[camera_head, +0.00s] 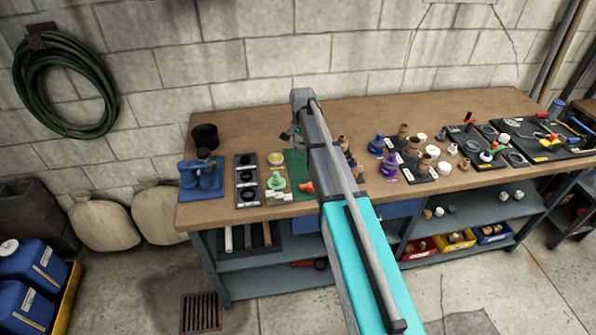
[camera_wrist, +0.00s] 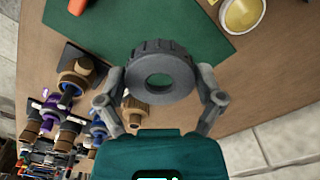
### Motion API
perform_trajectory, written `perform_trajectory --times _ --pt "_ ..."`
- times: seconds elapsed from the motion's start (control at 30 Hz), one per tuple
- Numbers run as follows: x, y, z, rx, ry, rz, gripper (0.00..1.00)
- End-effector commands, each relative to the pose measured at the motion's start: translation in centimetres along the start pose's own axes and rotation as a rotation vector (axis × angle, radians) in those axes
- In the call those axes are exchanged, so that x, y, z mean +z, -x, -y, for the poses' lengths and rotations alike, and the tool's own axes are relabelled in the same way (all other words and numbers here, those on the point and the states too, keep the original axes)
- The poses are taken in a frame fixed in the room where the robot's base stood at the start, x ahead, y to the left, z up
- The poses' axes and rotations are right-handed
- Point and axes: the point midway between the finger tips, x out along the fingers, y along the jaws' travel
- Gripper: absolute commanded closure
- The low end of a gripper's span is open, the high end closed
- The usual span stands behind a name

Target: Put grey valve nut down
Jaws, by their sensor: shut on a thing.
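The grey valve nut (camera_wrist: 161,54) is a dark ridged ring with a round hole. In the wrist view it sits between the two fingers of my gripper (camera_wrist: 161,80), which is shut on it from both sides. The nut appears above the bench, over the edge of a green mat (camera_wrist: 185,22); the exact height is hard to tell. In the head view my arm hides most of the gripper and the nut. The green mat (camera_head: 294,158) shows there beside the arm.
The wooden bench (camera_head: 240,120) has bare room along the back. Left of the mat stand a black tray (camera_head: 240,198), a yellow-lidded tin (camera_head: 275,159) and blue items (camera_head: 200,180).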

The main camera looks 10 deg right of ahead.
Motion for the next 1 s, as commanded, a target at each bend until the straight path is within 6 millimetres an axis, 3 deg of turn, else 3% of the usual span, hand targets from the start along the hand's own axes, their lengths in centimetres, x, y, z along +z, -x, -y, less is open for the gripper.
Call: perform_trajectory --times 0.23,0.37,0.8,1.0 --pt "0.5 0.0 0.3 0.0 0.008 0.0 0.68" --pt "1.2 0.2 -0.5 0.0 0.01 0.0 0.68" --pt "7.2 1.5 -9.6 0.0 0.014 0.0 0.68" --pt "8.2 1.7 -11.2 0.0 0.016 0.0 0.68"
